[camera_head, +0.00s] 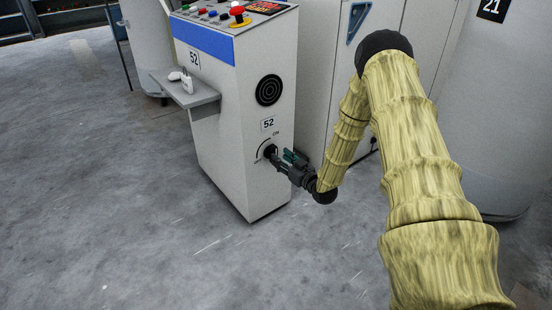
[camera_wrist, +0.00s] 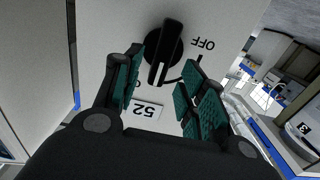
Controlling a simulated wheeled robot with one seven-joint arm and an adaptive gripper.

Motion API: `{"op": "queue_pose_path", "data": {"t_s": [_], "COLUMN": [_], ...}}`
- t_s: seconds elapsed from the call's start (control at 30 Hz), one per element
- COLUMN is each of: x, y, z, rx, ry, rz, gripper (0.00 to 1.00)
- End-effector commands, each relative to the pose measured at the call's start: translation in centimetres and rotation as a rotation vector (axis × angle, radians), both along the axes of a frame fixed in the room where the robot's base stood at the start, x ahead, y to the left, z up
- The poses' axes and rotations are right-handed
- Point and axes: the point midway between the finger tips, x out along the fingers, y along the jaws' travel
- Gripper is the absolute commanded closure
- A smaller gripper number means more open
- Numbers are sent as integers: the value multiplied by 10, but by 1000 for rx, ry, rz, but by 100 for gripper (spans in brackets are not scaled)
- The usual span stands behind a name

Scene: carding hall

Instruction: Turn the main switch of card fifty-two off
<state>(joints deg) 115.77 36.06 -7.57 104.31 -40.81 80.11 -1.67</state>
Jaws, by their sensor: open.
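The main switch is a round black knob with a raised bar grip (camera_wrist: 166,50), low on the side of the card 52 cabinet (camera_head: 225,130). It also shows in the head view (camera_head: 270,150). In the wrist view, which is upside down, the bar's white-marked end points towards the 52 plate (camera_wrist: 145,109), away from the OFF label (camera_wrist: 203,44). The ON label shows in the head view and is mostly hidden in the wrist view. My gripper (camera_wrist: 163,63) is open, its teal-padded fingers on either side of the bar's marked end. I cannot tell whether they touch it.
A small shelf (camera_head: 190,97) with a white controller-like object (camera_head: 181,80) sticks out left of the switch. Buttons and a red emergency stop (camera_head: 237,11) are on the cabinet top. Pale cabinets (camera_head: 320,70) stand behind my arm. The floor at front left is clear.

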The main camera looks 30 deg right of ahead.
Motion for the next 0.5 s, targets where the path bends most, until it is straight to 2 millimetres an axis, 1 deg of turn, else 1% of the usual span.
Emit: {"op": "queue_pose_path", "data": {"t_s": [0.03,0.1,0.2,0.33,0.5], "x": [8,18,28,37,41], "y": [1,2,3,3,4], "z": [-2,-2,-2,-1,0], "rx": [0,-1,-2,-1,0], "ry": [-2,-1,0,0,0], "rz": [1,1,1,1,0], "gripper": [59,59,59,59,59]}}
